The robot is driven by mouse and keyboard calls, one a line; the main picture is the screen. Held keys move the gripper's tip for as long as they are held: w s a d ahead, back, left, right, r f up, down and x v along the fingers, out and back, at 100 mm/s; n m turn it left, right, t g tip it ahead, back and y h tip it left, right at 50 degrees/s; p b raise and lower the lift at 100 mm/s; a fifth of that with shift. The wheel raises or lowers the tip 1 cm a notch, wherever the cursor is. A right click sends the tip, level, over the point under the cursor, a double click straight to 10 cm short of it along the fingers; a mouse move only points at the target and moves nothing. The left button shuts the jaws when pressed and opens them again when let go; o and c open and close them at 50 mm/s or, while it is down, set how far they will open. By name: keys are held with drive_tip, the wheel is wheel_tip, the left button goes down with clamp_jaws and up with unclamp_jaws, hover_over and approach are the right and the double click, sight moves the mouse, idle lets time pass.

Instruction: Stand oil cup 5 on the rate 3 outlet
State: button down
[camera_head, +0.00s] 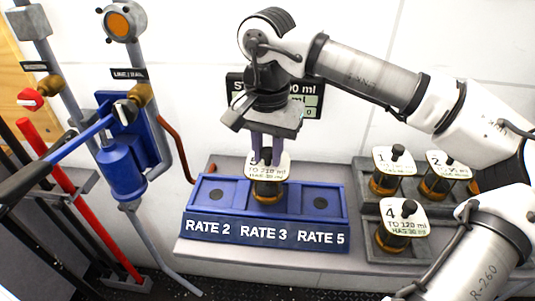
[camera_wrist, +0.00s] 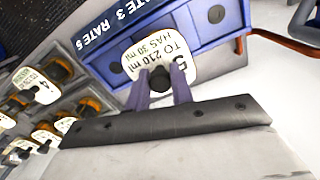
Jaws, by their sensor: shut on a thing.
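Oil cup 5 (camera_head: 268,190) is an amber cup with a pale card reading "TO 210 ml, HAS 30 ml". My gripper (camera_head: 265,156) is shut on its dark top knob, from above. The cup is upright at the middle bay, RATE 3, of the blue outlet rack (camera_head: 222,226); I cannot tell whether its base touches. The cup hides the RATE 3 outlet. In the wrist view, the card of cup 5 (camera_wrist: 180,47) sits between my fingers (camera_wrist: 160,84), with the blue rack (camera_wrist: 105,62) behind.
The RATE 2 outlet (camera_head: 215,195) and RATE 5 outlet (camera_head: 320,202) are empty. Cups 1 (camera_head: 385,184), 2 (camera_head: 434,185) and 4 (camera_head: 392,240) stand on a grey tray at right. A blue pump (camera_head: 122,170) with levers and pipes stands at left. A sign (camera_head: 310,100) hangs behind my gripper.

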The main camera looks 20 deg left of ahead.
drive_tip(key=shift+f, duration=0.85)
drive_tip(key=c, duration=1.2)
unclamp_jaws()
drive_tip(key=shift+c, duration=0.2)
wheel_tip(320, 180, up, 12)
drive_tip(key=b, duration=0.1)
